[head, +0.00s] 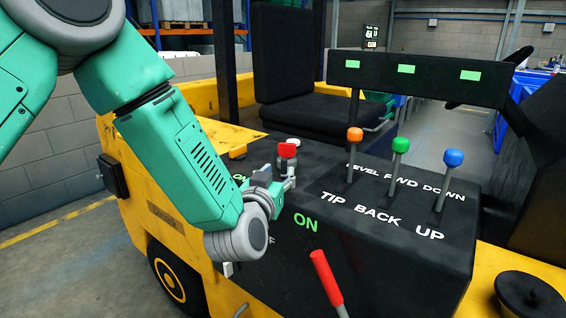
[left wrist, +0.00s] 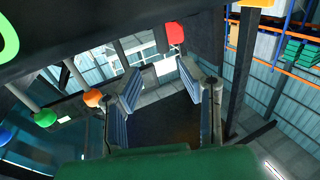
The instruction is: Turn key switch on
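A red piece with a pale top (head: 287,150) stands on the black console (head: 370,270), just beyond my left gripper. It may be the key switch, but its shape is too small to tell. A red piece (left wrist: 175,33) shows beyond the fingertips there. The arm and gripper hide part of the console's left side. My right gripper is not in view.
Orange (head: 355,134), green (head: 400,145) and blue (head: 453,158) knobbed levers stand to the right. A red-handled lever (head: 326,277) leans at the console's front. A black bar (head: 420,80) with green labels spans behind. A black seat (head: 310,115) is farther back.

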